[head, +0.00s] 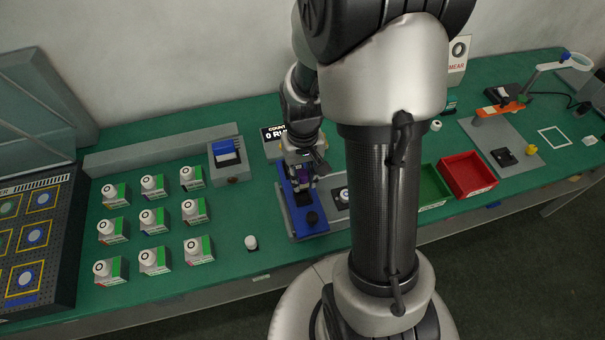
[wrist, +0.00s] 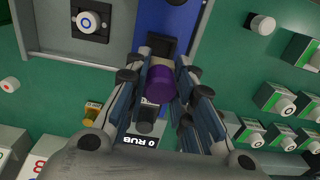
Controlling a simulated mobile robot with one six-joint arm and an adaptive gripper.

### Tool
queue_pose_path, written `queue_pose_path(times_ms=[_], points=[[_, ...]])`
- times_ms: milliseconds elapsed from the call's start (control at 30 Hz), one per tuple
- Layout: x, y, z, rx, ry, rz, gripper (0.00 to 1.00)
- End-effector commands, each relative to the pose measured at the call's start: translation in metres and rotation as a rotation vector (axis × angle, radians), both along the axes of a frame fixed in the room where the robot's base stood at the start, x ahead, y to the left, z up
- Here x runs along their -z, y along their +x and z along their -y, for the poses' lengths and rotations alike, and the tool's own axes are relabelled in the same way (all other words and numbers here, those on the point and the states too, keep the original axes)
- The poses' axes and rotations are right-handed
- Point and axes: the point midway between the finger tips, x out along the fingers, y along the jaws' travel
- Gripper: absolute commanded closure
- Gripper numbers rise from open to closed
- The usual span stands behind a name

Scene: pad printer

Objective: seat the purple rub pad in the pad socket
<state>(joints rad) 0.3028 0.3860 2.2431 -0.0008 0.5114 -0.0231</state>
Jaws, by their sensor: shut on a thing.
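The purple rub pad (wrist: 160,87) is between the fingers of my gripper (wrist: 161,72) in the wrist view, with a grey end pointing toward the blue plate. My gripper is shut on it. In the head view my gripper (head: 301,172) is over the back part of the blue device (head: 291,200), and only a small bit of purple shows there. A dark block (wrist: 158,47) sits on the blue plate (wrist: 165,15) just beyond the pad in the wrist view. I cannot tell whether this is the pad socket, or whether the pad touches it. The fingers hide much of that area.
A small counter display (head: 273,134) stands behind the gripper. A grey plate with a round-marked piece (head: 343,194) lies right of the blue device. Several white-capped boxes (head: 153,220) stand left. Green (head: 433,188) and red (head: 467,174) bins are right of my arm.

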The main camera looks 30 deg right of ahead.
Motion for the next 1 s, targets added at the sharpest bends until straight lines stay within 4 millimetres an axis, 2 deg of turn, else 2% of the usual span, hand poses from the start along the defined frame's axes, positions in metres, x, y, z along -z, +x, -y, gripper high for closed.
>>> queue_pose_path(times_ms=[433,1000], points=[[0.044,0.0,0.0,0.0,0.001,-0.002,0.97],[0.047,0.0,0.0,0.0,0.0,0.0,0.97]])
